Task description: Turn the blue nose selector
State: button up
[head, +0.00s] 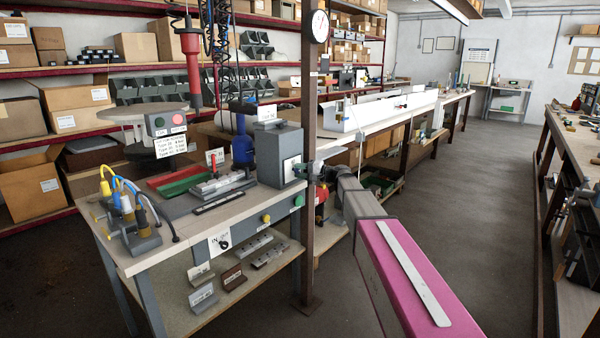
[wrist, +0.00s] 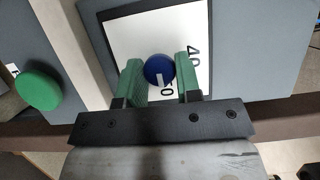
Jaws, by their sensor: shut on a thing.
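The blue nose selector (wrist: 159,72) is a round blue knob with a white mark, on a white dial plate (wrist: 122,40) with black numbers, partly covered. In the wrist view my gripper (wrist: 160,62) has its two green fingers on either side of the knob, shut on it. In the head view the dial plate (head: 290,168) is on the right side of a grey box (head: 268,155) at the bench's right end. My gripper (head: 312,169) reaches it from the right; the knob itself cannot be made out there.
A green button (wrist: 38,90) lies left of the dial in the wrist view. A brown post (head: 309,240) stands close beside my gripper. The aisle floor (head: 470,220) at right is clear.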

jog(key=o, duration=0.9)
jog(key=v, duration=1)
jog(key=shift+s+d, duration=0.15)
jog(key=shift+d, duration=0.2)
jog(key=shift+f, duration=0.1)
